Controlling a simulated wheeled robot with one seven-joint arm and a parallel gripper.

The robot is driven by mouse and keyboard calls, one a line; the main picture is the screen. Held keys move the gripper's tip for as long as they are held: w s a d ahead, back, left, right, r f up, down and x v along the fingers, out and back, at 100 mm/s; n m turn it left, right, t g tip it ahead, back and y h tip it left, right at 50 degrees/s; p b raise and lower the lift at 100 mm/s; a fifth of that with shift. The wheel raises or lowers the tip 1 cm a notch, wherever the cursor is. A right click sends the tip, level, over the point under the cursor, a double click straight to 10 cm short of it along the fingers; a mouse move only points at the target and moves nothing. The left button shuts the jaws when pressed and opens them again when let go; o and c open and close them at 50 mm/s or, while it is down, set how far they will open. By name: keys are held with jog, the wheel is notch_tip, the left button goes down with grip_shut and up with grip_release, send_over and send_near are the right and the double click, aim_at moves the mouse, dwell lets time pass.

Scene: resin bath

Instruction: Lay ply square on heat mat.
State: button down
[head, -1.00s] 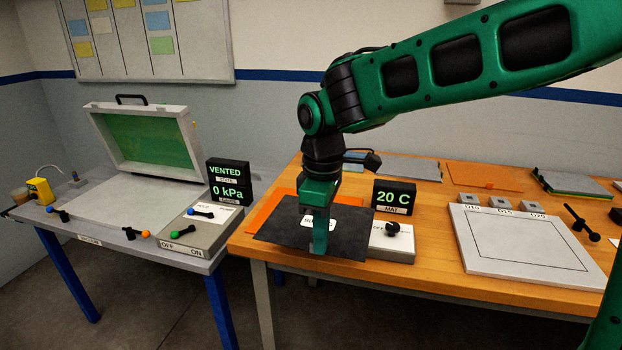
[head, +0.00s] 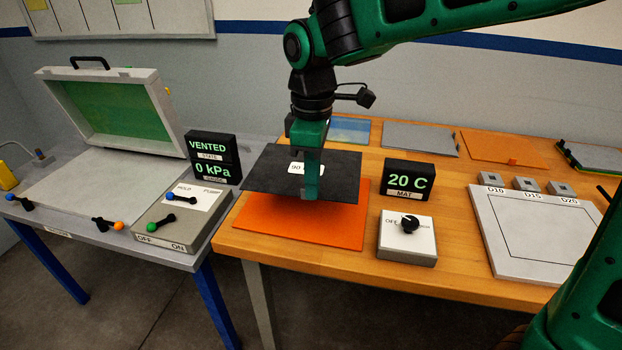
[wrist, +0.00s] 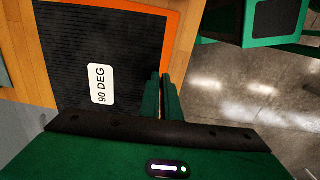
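The dark ply square (head: 270,172) carries a white "90 DEG" label and is held roughly level over the orange heat mat (head: 300,226). A dark shadow lies on the mat below it, so it appears raised a little above the mat. My gripper (head: 310,196) is shut on the ply's near right edge. In the wrist view the ply (wrist: 75,50) fills the left, with the fingers (wrist: 161,95) close together at its edge and a strip of orange mat (wrist: 168,25) beyond it.
The mat's control box (head: 407,238), with a black knob, and the "20 C" display (head: 408,180) stand right of the mat. A white board (head: 530,236) with small blocks lies further right. The vacuum table with its open lid (head: 115,112) stands left.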

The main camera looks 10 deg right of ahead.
jog(key=shift+s+f, duration=0.15)
jog(key=shift+f, duration=2.35)
jog(key=shift+f, duration=0.15)
jog(key=shift+f, duration=2.3)
jog(key=c, duration=1.9)
grip_release()
